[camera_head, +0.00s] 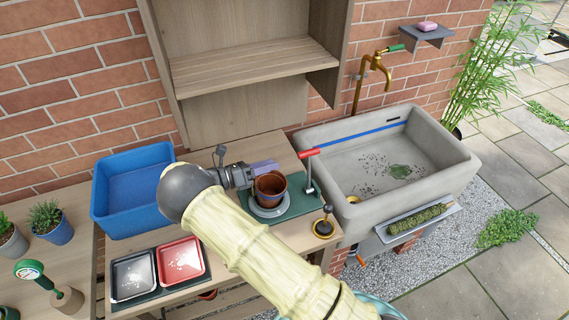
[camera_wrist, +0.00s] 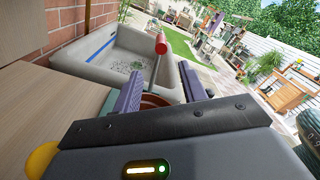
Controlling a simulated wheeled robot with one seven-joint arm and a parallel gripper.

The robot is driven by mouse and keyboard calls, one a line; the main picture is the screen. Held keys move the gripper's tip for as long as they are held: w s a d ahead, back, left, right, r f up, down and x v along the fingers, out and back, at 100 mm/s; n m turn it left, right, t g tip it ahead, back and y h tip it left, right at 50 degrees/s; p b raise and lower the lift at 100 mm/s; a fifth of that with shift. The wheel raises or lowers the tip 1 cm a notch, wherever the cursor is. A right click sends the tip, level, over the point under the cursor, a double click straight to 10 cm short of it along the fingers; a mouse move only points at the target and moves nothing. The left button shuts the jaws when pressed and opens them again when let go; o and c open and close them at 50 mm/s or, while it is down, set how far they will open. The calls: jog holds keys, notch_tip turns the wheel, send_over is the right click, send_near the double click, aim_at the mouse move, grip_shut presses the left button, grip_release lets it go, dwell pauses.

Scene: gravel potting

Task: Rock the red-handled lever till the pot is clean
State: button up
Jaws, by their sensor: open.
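The lever with a red handle (camera_head: 309,153) stands on the green mat (camera_head: 299,200) at the bench's right end, beside the sink. The terracotta pot (camera_head: 271,186) sits on a grey round base (camera_head: 269,210) just left of the lever; dark marks show on it. My gripper (camera_head: 265,165) is open at the pot's far side, with purple fingers. In the wrist view the fingers (camera_wrist: 163,92) are spread, the pot's rim (camera_wrist: 155,101) shows between them, and the red handle (camera_wrist: 161,44) stands beyond. The pot's lower part is hidden there.
A concrete sink (camera_head: 450,165) with a brass tap (camera_head: 375,65) stands to the right. A blue bin (camera_head: 102,197), a black tray (camera_head: 133,275) and a red tray (camera_head: 181,260) are on the left. A small brass-based tool (camera_head: 324,227) stands near the front edge. A wooden shelf hangs above.

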jog(key=shift+b+v, duration=0.3)
jog(key=shift+v, duration=1.65)
jog(key=shift+d, duration=0.1)
jog(key=c, duration=0.5)
jog(key=d+m+g+y, duration=0.1)
jog(key=d, duration=0.1)
jog(key=d+m+g+y, duration=0.1)
jog(key=d, duration=0.2)
jog(key=s+d+m+g+y, duration=0.1)
jog(key=d+m, duration=0.1)
jog(key=shift+s+d+r+g, duration=0.1)
jog(key=shift+d+r+g, duration=0.1)
jog(key=shift+d+g, duration=0.2)
grip_shut()
jog(key=s+d+r+m+y, duration=0.3)
jog(key=s+d+m+y, duration=0.3)
jog(key=s+m, duration=0.3)
jog(key=s+d+r+m+y, duration=0.4)
jog(key=s+d+m+y, duration=0.2)
jog(key=m, duration=0.9)
jog(key=s+y, duration=0.2)
jog(key=s, duration=0.2)
jog(key=shift+s+m+t, duration=0.25)
jog(key=shift+m+t, duration=0.05)
jog(key=shift+t, duration=0.1)
jog(key=shift+d, duration=0.1)
